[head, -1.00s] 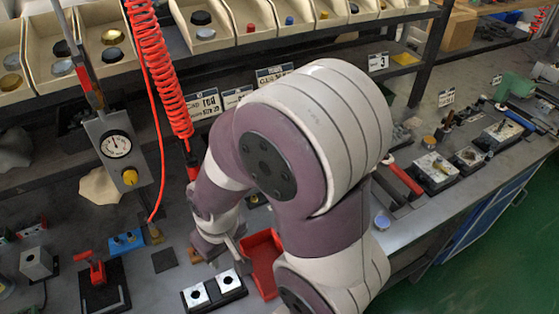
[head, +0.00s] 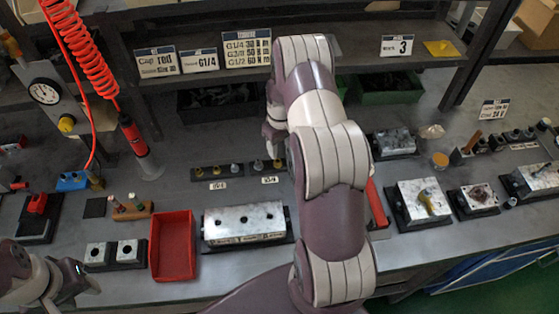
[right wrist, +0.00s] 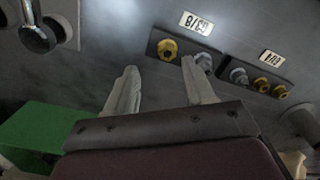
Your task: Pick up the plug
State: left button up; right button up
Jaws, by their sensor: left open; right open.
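Several brass and grey plugs stand in two black racks. In the right wrist view the nearer rack (right wrist: 187,53) holds a brass plug (right wrist: 168,48) and a grey plug (right wrist: 204,61); its tag reads upside down as G3/8. The other rack (right wrist: 255,75) holds a grey plug (right wrist: 238,75) and two brass plugs (right wrist: 262,84). In the head view my arm partly hides the right rack (head: 262,166). My left gripper (head: 78,278) is at the lower left, away from the racks.
A metal valve block (head: 243,222) with dark holes lies in front of the racks. A red tray (head: 172,245) and a two-hole block (head: 115,254) are left of it. A green bin (right wrist: 38,130) shows in the right wrist view. More blocks (head: 424,200) stand to the right.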

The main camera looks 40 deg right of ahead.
aim_at(279, 162)
jog(key=shift+s+a+f+p, duration=0.15)
jog(key=shift+a+f+p, duration=0.6)
jog(key=shift+f, duration=0.35)
jog(key=f, duration=0.2)
jog(key=shift+s+d+f, duration=0.1)
jog(key=shift+s+f, duration=0.1)
jog(key=shift+f, duration=0.1)
jog(key=shift+w+d+f, duration=0.1)
jog(key=shift+d+f, duration=0.1)
jog(key=shift+f, duration=0.1)
jog(key=shift+c, duration=0.6)
jog(key=shift+a+r, duration=0.1)
jog(key=shift+a, duration=0.05)
grip_shut()
pick_arm(q)
jog(key=shift+a+r, duration=0.3)
jog(key=shift+r, duration=0.6)
pick_arm(e)
jog(key=shift+r, duration=0.1)
